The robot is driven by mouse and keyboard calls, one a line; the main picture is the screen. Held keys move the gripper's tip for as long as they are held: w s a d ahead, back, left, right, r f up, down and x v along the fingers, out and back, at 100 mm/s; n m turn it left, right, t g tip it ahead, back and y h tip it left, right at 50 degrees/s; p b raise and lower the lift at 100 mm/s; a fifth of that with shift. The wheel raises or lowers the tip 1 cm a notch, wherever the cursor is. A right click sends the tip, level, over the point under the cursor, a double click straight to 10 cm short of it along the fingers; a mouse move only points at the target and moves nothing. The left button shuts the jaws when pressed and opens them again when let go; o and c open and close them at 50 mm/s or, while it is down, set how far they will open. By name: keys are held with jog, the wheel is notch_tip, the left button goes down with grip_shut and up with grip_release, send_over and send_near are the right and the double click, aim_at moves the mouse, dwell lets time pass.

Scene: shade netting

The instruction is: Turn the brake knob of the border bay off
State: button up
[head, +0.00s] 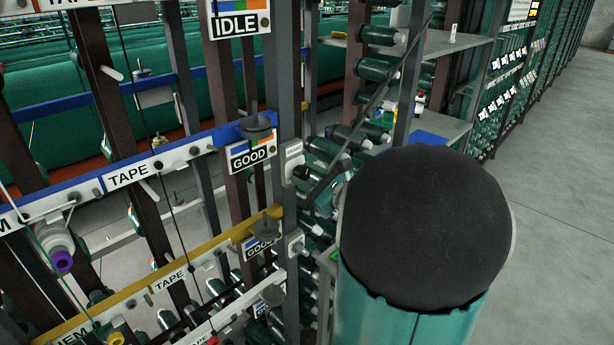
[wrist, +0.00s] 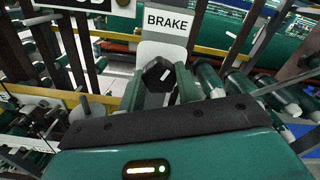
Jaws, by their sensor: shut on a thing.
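The brake knob is a dark, many-sided knob (wrist: 158,75) with a white mark on its face, in the middle of the wrist view. It sits on a pale plate just below a white BRAKE label (wrist: 167,22). My gripper (wrist: 158,90) has its two green fingers on either side of the knob, shut on it. The white mark slants. In the head view a BRAKE label (head: 293,150) with a dark knob below it shows on a grey upright. I cannot tell which bay is the border one.
A blue rail (head: 185,151) and a yellow rail (head: 190,268) carry TAPE and GOOD signs at the left. An IDLE sign (head: 237,22) hangs above. Racks of green spools (head: 375,68) stand behind. The concrete floor (head: 570,190) at the right is clear.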

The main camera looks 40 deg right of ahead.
jog(key=n, duration=2.3)
jog(key=shift+n, duration=0.3)
jog(key=n, duration=0.3)
jog(key=shift+n, duration=2.5)
jog(key=o, duration=1)
jog(key=shift+c, duration=0.2)
